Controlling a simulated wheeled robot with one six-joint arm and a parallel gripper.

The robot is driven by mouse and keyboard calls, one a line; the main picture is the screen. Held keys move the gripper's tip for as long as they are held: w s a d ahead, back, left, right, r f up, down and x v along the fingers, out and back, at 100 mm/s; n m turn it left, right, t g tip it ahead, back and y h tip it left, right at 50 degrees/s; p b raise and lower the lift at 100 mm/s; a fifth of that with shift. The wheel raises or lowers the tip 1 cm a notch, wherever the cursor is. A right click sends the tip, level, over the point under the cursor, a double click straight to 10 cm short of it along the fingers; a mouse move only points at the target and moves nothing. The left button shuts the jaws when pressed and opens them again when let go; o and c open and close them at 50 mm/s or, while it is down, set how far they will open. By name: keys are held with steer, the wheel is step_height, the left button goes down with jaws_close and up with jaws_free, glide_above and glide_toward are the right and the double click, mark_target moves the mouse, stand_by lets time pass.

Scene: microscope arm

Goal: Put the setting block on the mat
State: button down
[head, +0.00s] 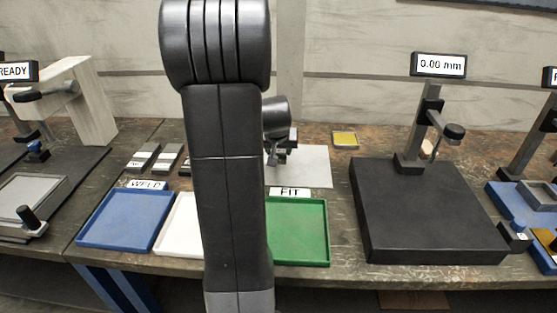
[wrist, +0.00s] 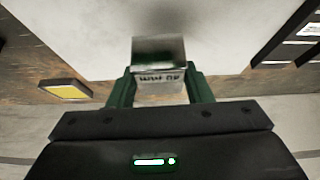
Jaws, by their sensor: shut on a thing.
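The setting block (wrist: 158,50) is a small shiny metal block with dark printed lettering that reads upside down. My gripper (wrist: 160,82) is shut on it, with one green finger on each side. The pale mat (wrist: 75,25) fills the area behind the block in the wrist view. In the head view the mat (head: 315,166) lies flat on the bench, partly hidden by my arm. My gripper (head: 280,157) shows there over the mat's left part, and the block is not clear. I cannot tell whether the block touches the mat.
Blue (head: 125,222), white (head: 178,225) and green (head: 300,232) trays line the front edge. Grey labelled blocks (head: 155,157) lie left of my arm. A small yellow-topped piece (head: 345,139) lies behind the mat. A dark gauge stand (head: 425,210) reading 0.00 mm stands right.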

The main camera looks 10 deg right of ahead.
steer(key=shift+f, duration=1.75)
steer(key=shift+f+b, duration=0.15)
steer(key=shift+b, duration=0.2)
steer(key=c, duration=0.7)
jaws_free()
steer(key=shift+s+r, duration=0.1)
steer(key=shift+r, duration=0.2)
steer(key=p+v, duration=0.1)
steer(key=v, duration=1)
steer(key=shift+s+a+r, duration=0.1)
steer(key=shift+s+r, duration=0.1)
